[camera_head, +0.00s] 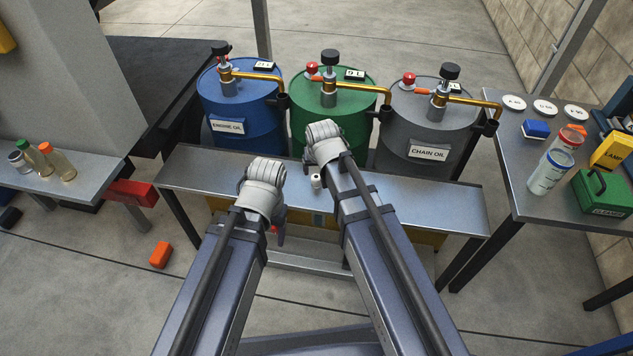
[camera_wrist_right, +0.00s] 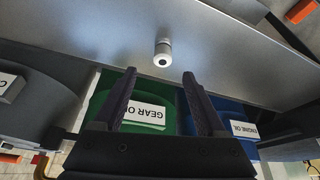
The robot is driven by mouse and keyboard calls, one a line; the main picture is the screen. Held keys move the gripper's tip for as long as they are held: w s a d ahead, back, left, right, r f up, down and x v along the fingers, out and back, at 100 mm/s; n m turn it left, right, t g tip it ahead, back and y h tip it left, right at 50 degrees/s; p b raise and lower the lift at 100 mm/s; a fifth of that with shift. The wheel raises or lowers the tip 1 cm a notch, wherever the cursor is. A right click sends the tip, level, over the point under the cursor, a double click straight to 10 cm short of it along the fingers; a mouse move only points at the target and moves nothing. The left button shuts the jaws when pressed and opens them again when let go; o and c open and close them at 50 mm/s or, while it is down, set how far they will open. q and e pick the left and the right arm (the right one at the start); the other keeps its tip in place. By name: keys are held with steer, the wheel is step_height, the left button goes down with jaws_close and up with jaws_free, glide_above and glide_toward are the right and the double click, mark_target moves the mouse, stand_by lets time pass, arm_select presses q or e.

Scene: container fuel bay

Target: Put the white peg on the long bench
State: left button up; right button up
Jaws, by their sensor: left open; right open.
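The white peg (camera_head: 316,181) is small and stands on the narrow grey metal bench (camera_head: 420,199) in front of the drums. In the right wrist view the white peg (camera_wrist_right: 163,54) shows on the bench (camera_wrist_right: 225,45), just beyond the fingertips. My right gripper (camera_wrist_right: 158,75) is open and empty, its two dark fingers apart with the peg ahead of the gap. In the head view the right wrist hides its fingers. My left gripper (camera_head: 279,236) is open beside the front edge of the bench, left of the peg, mostly hidden by its own wrist.
Blue (camera_head: 240,110), green (camera_head: 333,120) and grey (camera_head: 428,130) drums with brass taps stand behind the bench. A table (camera_head: 510,165) at right holds beakers and boxes. A left bench (camera_head: 90,180) holds bottles. An orange block (camera_head: 160,254) lies on the floor.

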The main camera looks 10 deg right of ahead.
mark_target(316, 177)
steer(key=shift+b+x, duration=1.2)
steer(key=shift+x, duration=0.75)
steer(key=b+x, duration=0.4)
steer(key=x, duration=0.1)
steer(key=shift+w+a+b, duration=0.1)
steer(key=shift+a+b, duration=0.2)
steer(key=shift+b, duration=0.05)
arm_select(q)
step_height(316, 177, down, 8)
arm_select(e)
jaws_close()
